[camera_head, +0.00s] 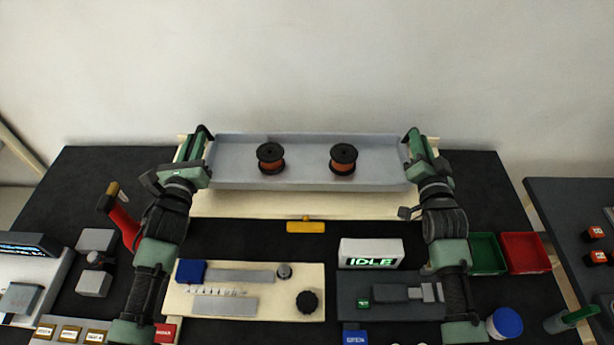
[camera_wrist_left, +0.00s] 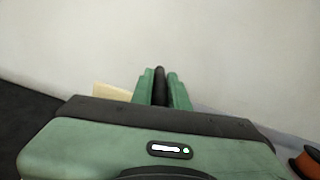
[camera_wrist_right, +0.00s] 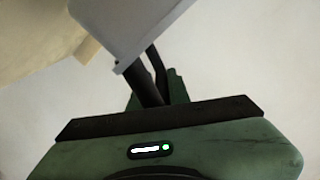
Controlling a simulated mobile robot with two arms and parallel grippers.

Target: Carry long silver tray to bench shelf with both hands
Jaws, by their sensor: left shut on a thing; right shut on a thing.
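The long silver tray (camera_head: 305,178) spans the back of the bench in the head view, looking level. Two dark-rimmed copper spools (camera_head: 270,158) (camera_head: 343,158) stand upright in it. My left gripper (camera_head: 202,142) is shut on the tray's left end, and my right gripper (camera_head: 414,142) is shut on its right end. The pale wooden bench shelf (camera_head: 300,205) lies under and in front of the tray; I cannot tell whether they touch. The left wrist view shows my left gripper (camera_wrist_left: 160,88) and a spool (camera_wrist_left: 308,162). The right wrist view shows the tray's end (camera_wrist_right: 130,25) by my right gripper (camera_wrist_right: 155,85).
A plain wall (camera_head: 300,70) rises behind the bench. In front of the shelf are a yellow block (camera_head: 306,227), an IDLE display (camera_head: 371,253) and a pale fixture board (camera_head: 240,300). Green (camera_head: 487,254) and red (camera_head: 525,253) bins stand to the right.

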